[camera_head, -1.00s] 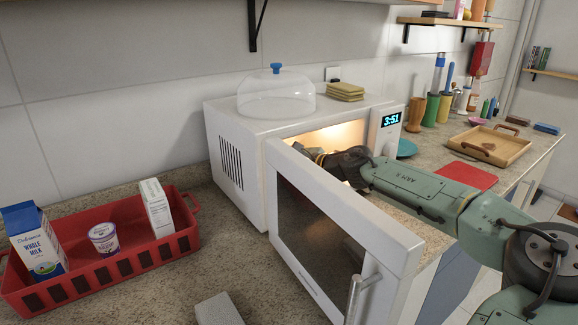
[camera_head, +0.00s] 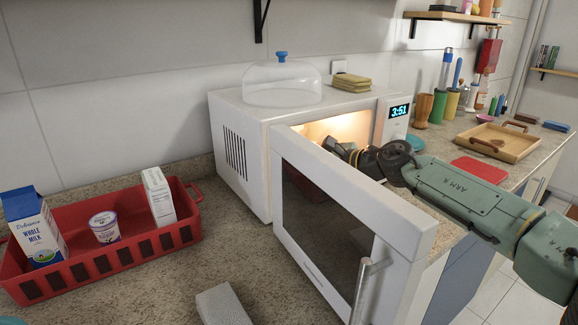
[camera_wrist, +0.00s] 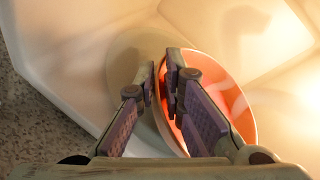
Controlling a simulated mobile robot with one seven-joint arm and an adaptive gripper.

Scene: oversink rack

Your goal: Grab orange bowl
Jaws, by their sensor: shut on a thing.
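The orange bowl (camera_wrist: 234,103) shows in the wrist view, inside the lit microwave. My gripper (camera_wrist: 168,85) is shut on its near-left rim, one finger inside the bowl and one outside. The bowl's inside is bright orange and its outer side looks pale. In the head view my gripper (camera_head: 343,150) reaches into the open microwave (camera_head: 239,150), and the door and arm hide the bowl there.
The microwave door (camera_head: 345,215) stands open in front of my arm. A clear dome (camera_head: 282,86) and yellow sponges (camera_head: 351,82) sit on top. A red basket (camera_head: 108,262) with milk and cartons is at left. A wooden tray (camera_head: 510,143) lies at right.

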